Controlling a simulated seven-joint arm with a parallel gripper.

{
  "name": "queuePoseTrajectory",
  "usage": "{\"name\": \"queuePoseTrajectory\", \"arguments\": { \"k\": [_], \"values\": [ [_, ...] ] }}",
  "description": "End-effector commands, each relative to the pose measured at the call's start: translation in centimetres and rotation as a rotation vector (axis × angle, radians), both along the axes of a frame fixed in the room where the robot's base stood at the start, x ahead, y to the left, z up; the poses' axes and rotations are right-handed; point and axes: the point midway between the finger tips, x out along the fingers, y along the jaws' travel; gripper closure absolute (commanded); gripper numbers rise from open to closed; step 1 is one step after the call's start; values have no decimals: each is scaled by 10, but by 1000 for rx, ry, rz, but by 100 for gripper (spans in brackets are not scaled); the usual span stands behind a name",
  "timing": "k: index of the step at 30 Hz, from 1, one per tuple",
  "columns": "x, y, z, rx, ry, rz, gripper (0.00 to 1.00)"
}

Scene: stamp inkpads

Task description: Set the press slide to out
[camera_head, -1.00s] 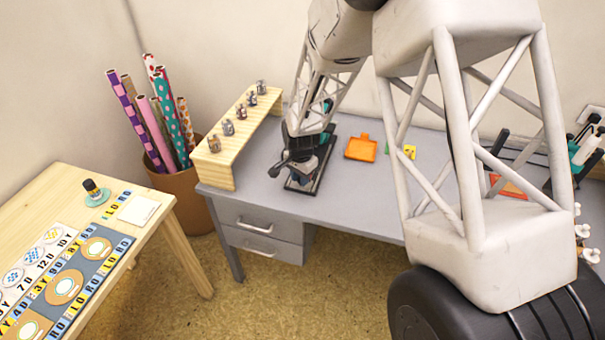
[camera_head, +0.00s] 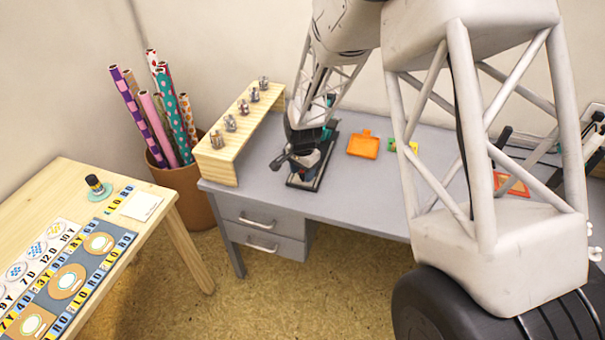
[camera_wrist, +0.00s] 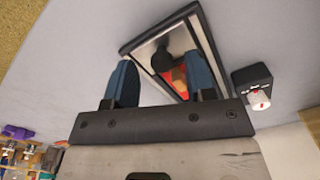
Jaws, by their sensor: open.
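The press (camera_head: 319,172) sits on the grey desk, with a dark rectangular base. In the wrist view its black-rimmed base (camera_wrist: 160,25) shows a pale inside, a round black knob and a red and orange part. I cannot tell which part is the slide or how far out it stands. My gripper (camera_wrist: 159,57) is open, its two blue fingers apart over the base, with the knob seen between them. I cannot tell if a finger touches it. In the head view my gripper (camera_head: 303,160) is over the press and hides much of it.
A wooden rack (camera_head: 240,125) with several small stamps stands left of the press. An orange tray (camera_head: 362,146) lies to its right. A small black block (camera_wrist: 252,78) with a white and red piece is beside the base. Desk around the press front is clear.

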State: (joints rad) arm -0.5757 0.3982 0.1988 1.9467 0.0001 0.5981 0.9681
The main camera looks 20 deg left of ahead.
Motion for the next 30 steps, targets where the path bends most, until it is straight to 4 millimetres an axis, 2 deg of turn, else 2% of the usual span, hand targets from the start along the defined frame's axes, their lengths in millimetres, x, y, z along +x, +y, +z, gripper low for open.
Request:
{"name": "queuePoseTrajectory", "arguments": {
  "k": [15, 21, 30],
  "values": [
    [0, 0, 57, 1, 0, 0, 50],
    [0, 0, 65, -1, 0, 0, 50],
    [0, 0, 65, -1, 1, 0, 50]
  ]
}}
